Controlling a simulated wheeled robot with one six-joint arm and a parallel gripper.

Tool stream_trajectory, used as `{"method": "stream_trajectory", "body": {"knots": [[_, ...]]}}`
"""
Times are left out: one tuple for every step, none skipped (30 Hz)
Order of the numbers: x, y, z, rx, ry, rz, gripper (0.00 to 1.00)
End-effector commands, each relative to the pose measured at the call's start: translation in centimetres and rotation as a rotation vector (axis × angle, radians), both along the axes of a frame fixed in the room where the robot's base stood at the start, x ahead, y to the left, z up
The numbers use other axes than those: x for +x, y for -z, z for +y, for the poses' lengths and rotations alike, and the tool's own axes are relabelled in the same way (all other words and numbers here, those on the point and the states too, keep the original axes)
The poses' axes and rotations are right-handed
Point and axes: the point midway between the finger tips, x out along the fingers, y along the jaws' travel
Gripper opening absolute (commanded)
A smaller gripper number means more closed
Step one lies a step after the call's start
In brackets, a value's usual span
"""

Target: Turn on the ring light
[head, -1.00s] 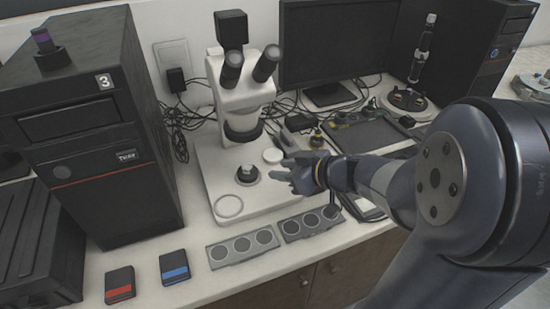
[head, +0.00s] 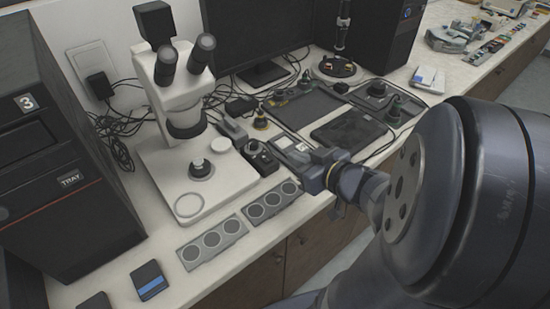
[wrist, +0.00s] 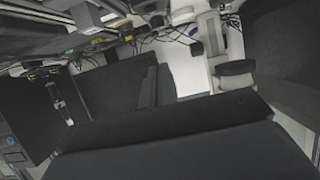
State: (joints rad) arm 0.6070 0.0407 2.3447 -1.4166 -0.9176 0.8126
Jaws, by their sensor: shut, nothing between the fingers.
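A white stereo microscope (head: 172,85) stands on its base in the head view. A dark ring (head: 187,129), which looks like the ring light, sits under its head; I cannot tell whether it is lit. A small dark box with knobs (head: 261,157) sits just right of the base; its markings are too small to read. My gripper (head: 284,148) is shut and empty, to the right of this box and apart from the microscope. I cannot tell its exact height above the bench. The wrist view is tilted and does not clearly show the ring.
A black tower (head: 75,160) stands at left and a monitor (head: 258,35) behind. Grey strips with round wells (head: 213,243) lie along the bench's front edge. A dark tray (head: 305,103) and loose cables lie beyond my gripper. A blue-labelled box (head: 151,280) is at front left.

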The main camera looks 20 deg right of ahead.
Motion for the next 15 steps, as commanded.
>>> {"method": "stream_trajectory", "body": {"knots": [[0.0,0.0,0.0,0.0,0.0,0.0,0.0],[0.0,0.0,0.0,0.0,-0.001,0.0,0.0],[0.0,0.0,0.0,0.0,-0.001,0.0,0.0],[0.0,0.0,0.0,0.0,-0.001,0.0,0.0],[0.1,0.0,0.0,0.0,-0.001,0.0,0.0],[0.1,0.1,0.1,0.0,-0.001,0.0,0.0],[0.2,0.1,0.1,0.0,-0.002,0.0,0.0],[0.3,0.2,0.1,0.0,-0.002,0.0,0.0],[0.5,0.3,0.2,0.0,-0.003,0.0,0.0],[0.7,0.4,0.3,0.0,-0.003,0.0,0.0],[1.0,0.5,0.4,0.0,-0.004,0.0,0.0],[1.3,0.7,0.6,0.0,-0.005,0.0,0.0],[1.6,0.9,0.7,0.001,-0.005,0.0,0.0],[1.9,1.0,0.9,0.001,-0.006,0.001,0.0],[2.4,1.2,1.2,0.001,-0.007,0.002,0.0]]}}
